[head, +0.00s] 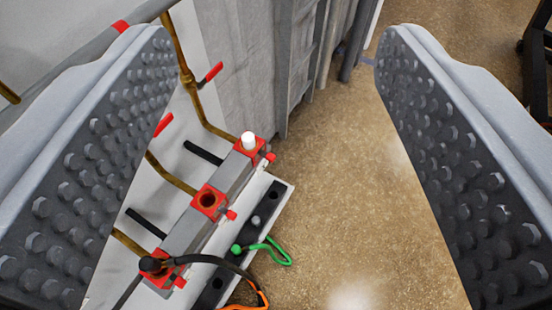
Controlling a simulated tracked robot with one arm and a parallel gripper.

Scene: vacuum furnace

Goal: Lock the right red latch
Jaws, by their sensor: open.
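My gripper (270,60) is open, with its two studded dark pads far apart at left and right and nothing between them. Below and beyond the fingers is a grey bar (190,230) with red square sockets. The top socket (250,143) holds a white plug, the middle one (208,202) is an open hole, and the lower one holds a black plug. Small red tabs stick out beside them: a top tab (270,157), a middle tab (231,214) and a lower tab (180,282). I cannot tell which is the right latch. My gripper touches none of them.
Brass pipes (172,173) with a red-handled valve (214,72) run along the wall left of the bar. A dark strip (247,235) with a green cable (275,246) lies beside it; black and orange cables cross below.

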